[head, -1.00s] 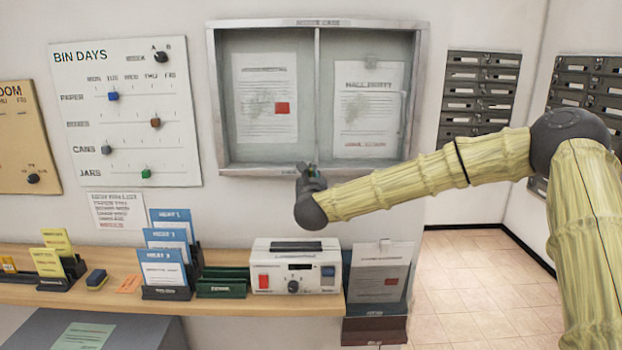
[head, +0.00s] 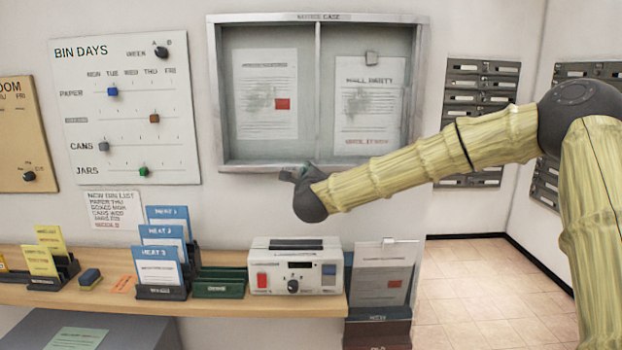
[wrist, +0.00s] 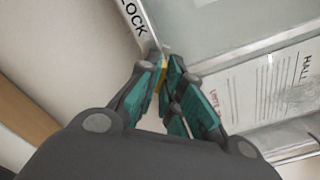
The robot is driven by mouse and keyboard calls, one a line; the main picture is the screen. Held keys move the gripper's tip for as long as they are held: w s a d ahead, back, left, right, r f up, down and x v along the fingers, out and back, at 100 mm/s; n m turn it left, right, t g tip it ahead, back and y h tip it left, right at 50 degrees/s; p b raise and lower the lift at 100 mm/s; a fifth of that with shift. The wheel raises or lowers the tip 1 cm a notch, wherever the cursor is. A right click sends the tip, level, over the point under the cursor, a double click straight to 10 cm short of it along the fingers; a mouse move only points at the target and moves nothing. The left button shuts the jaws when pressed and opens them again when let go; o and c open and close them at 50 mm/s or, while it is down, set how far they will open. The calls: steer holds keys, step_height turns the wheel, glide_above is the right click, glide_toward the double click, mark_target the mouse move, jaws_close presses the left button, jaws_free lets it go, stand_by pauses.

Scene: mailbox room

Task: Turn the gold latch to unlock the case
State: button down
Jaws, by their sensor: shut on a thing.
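The notice case (head: 212,110) hangs on the wall, with a grey metal frame and two glazed panes. Its lower frame edge also shows in the wrist view (wrist: 138,18), with lettering ending in "OCK". The gold latch (wrist: 162,72) shows as a small yellow piece between my fingers in the wrist view. My gripper (wrist: 166,88) has teal finger pads and is shut on the latch. In the head view my gripper (head: 290,175) is at the bottom middle of the case frame, and the latch is hidden there by my wrist.
Below, a shelf (head: 215,300) carries a white control box (head: 294,268), card holders (head: 163,250) and a green tray (head: 219,284). A bin days board (head: 126,110) is at left. Mailboxes (head: 475,110) are at right. The wall between case and shelf is bare.

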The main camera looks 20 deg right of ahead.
steer(key=shift+f+n+b, duration=0.15)
steer(key=shift+n+b, duration=0.2)
steer(key=shift+n, duration=3.55)
steer(key=c, duration=1.6)
jaws_free()
steer(key=shift+s, duration=0.1)
steer(key=v, duration=1.2)
